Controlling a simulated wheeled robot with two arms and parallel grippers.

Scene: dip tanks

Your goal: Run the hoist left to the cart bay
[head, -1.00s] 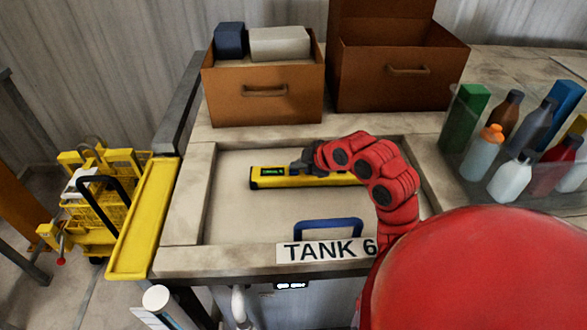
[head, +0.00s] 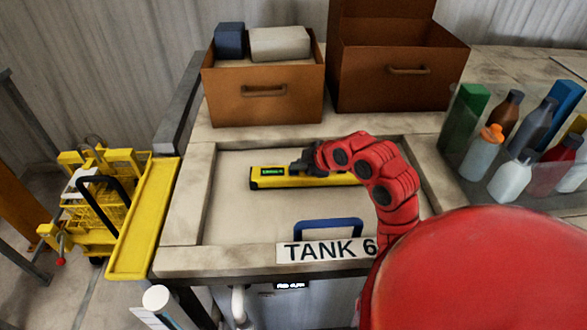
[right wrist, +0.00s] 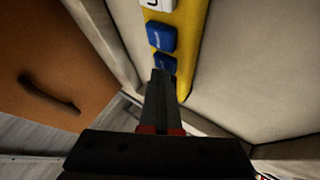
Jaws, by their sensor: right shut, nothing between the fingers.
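A yellow control pendant (head: 320,181) with a small green-lit display lies on the pale lid of the tank (head: 240,220) labelled TANK 6. My right gripper (head: 299,168) is shut, its tips at the pendant's upper side. In the right wrist view the shut fingertips (right wrist: 162,76) point at the lower blue button (right wrist: 165,62) and seem to touch or cover its edge. Another blue button (right wrist: 161,37) and a white key (right wrist: 158,4) sit farther along the pendant. A yellow cart (head: 100,195) stands on the floor at the left. The hoist itself is not identifiable. My left gripper is not in view.
Two brown boxes (head: 265,100) stand behind the tank; the left one holds a blue and a grey block. A clear bin (head: 455,135) of bottles is at right. A blue handle (head: 329,222) is at the tank's front. A yellow ledge (head: 145,220) borders the left edge.

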